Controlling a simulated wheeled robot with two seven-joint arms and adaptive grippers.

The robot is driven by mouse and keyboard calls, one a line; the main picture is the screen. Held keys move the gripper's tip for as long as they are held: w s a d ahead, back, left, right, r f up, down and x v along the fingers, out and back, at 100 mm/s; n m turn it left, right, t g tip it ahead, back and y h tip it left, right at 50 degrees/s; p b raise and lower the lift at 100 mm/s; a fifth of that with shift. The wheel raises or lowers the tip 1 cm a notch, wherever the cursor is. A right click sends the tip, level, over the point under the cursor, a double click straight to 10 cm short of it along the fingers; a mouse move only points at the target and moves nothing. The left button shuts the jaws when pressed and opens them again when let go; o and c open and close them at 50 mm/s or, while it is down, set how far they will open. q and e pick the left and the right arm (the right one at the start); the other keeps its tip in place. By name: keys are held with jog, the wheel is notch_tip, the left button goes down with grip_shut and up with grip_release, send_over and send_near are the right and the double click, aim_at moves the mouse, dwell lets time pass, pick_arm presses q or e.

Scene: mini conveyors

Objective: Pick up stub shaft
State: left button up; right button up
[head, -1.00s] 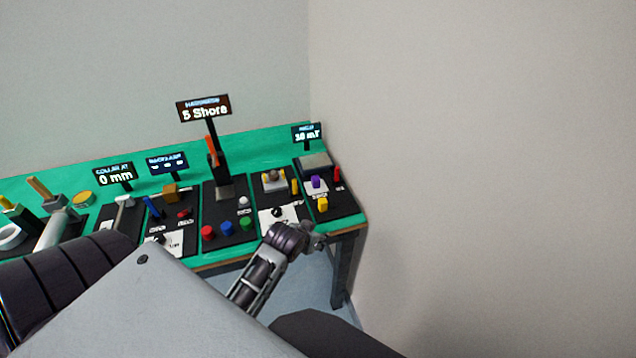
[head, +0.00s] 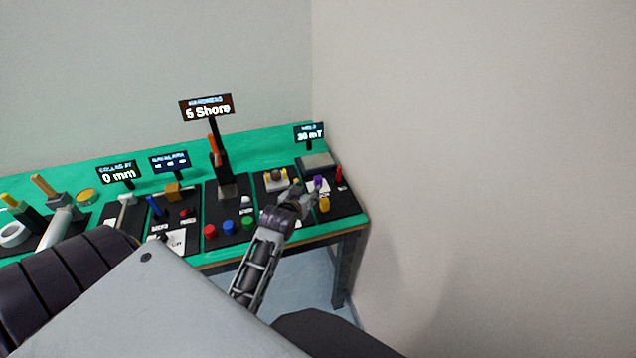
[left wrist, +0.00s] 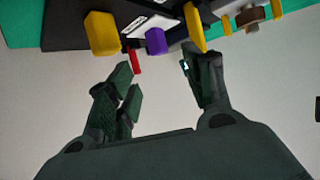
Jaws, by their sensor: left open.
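No label marks the stub shaft, and I cannot tell which small part it is. My left gripper (head: 308,192) is open and empty over the right end of the bench; its two fingers also show in the left wrist view (left wrist: 160,80). Near it are a purple piece (head: 318,181), a yellow block (head: 325,204) and a red peg (head: 339,173). In the left wrist view the purple piece (left wrist: 155,41) appears beyond the gap between the fingers, with a yellow pin (left wrist: 194,28) close to the right finger. My right gripper is not in view.
The green bench (head: 265,147) carries several black stations with small signs. A tall hardness stand (head: 222,165) rises left of my gripper. A bare wall is at the right.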

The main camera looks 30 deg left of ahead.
aim_at(317, 180)
pick_arm(q)
jog(key=shift+w, duration=0.1)
jog(key=shift+x, duration=4.25)
jog(key=shift+p+x, duration=0.3)
jog(key=shift+x, duration=1.05)
jog(key=shift+d+x, duration=0.2)
jog(key=shift+x, duration=1)
grip_shut()
jog(key=shift+r, duration=0.1)
jog(key=shift+w+r, duration=0.1)
jog(key=shift+r, duration=4.8)
